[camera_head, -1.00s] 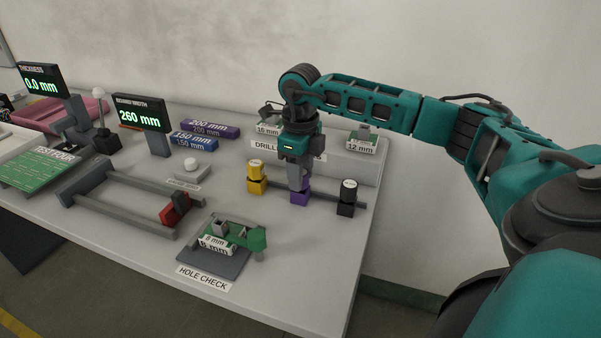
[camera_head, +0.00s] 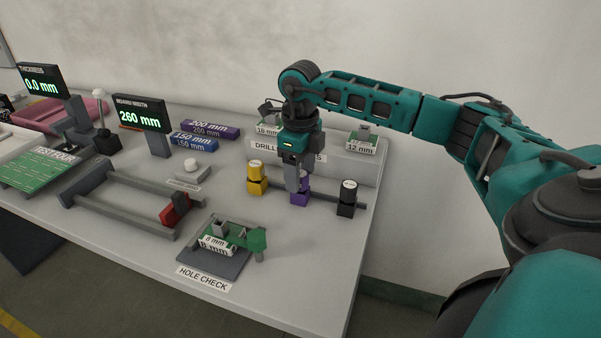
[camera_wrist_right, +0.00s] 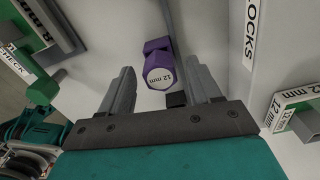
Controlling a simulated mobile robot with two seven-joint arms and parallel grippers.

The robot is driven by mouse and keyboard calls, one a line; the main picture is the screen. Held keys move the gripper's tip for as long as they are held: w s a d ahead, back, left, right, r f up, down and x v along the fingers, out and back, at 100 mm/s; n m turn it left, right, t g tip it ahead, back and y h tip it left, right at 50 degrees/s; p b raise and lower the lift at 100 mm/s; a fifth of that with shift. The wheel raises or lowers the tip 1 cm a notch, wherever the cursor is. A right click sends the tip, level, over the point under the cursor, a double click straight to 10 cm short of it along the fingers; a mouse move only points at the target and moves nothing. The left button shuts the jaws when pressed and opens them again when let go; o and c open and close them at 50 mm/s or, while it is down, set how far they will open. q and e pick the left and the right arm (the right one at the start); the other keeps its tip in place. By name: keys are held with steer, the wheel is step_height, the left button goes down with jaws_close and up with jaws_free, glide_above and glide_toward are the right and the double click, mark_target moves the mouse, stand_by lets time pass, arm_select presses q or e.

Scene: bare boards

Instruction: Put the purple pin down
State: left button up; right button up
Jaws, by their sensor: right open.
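The purple pin (camera_head: 301,190) stands on the bench between a yellow pin (camera_head: 256,178) and a black pin (camera_head: 347,197). In the right wrist view the purple pin (camera_wrist_right: 158,72) shows its white "12 mm" top, just ahead of and between the fingers, with no finger touching it there. My right gripper (camera_head: 293,180) is open; in the wrist view its two grey fingers (camera_wrist_right: 160,92) are spread apart. In the head view it partly hides the purple pin. My left gripper is not in view.
A grey rail (camera_head: 326,197) runs by the pins. A hole check stand (camera_head: 212,262) with a green gauge is in front, and a board width frame (camera_head: 115,208) lies left. A drill block shelf (camera_head: 350,168) stands behind. Bare bench lies front right.

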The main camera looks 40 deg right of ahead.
mark_target(301, 174)
step_height(301, 174, up, 11)
steer(key=shift+r+p, duration=0.2)
steer(key=shift+p, duration=0.15)
stand_by(0.5)
